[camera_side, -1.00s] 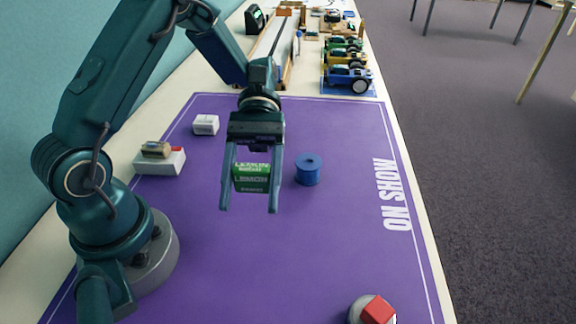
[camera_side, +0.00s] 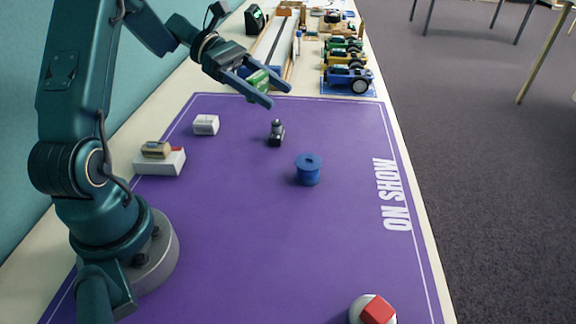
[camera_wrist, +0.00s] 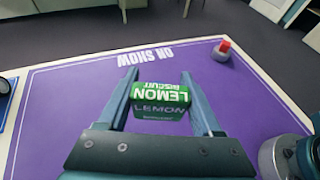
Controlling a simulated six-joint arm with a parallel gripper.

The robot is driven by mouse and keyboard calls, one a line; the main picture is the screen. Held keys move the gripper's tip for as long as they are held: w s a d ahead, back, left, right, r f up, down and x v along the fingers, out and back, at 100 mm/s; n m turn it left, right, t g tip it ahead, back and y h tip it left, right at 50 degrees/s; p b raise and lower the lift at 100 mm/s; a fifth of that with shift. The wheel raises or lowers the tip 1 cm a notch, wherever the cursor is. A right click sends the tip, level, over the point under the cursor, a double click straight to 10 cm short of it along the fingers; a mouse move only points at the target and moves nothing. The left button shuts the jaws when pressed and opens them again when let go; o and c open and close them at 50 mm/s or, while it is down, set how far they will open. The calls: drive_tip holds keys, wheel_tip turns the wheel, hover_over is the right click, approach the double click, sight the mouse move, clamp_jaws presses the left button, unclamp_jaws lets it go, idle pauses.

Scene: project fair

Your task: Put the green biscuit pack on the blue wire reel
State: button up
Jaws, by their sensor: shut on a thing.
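The green biscuit pack (camera_side: 258,80), labelled LEMON BISCUIT, is held between the fingers of my gripper (camera_side: 259,88). In the wrist view the pack (camera_wrist: 160,98) sits between the two fingers of my gripper (camera_wrist: 160,90), which is shut on it. The pack is raised well above the mat, tilted, and partly hidden by a finger in the side view. The blue wire reel (camera_side: 308,170) stands upright on the purple mat, with nothing on its top. In the side view my gripper is up and to the left of the reel, apart from it. The reel is not visible in the wrist view.
A small dark object (camera_side: 277,132) stands behind the reel. A white box (camera_side: 206,125) and a white block with a tan item on it (camera_side: 160,161) are at left. A red-topped round object (camera_side: 372,311) is at front right. Toy cars (camera_side: 347,78) stand beyond the mat (camera_side: 240,240).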

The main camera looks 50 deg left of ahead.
hover_over(319, 165)
wheel_tip(319, 165, down, 7)
drive_tip(key=shift+r, duration=0.1)
drive_tip(key=shift+f, duration=2)
drive_tip(key=shift+f, duration=0.1)
drive_tip(key=o, duration=1.3)
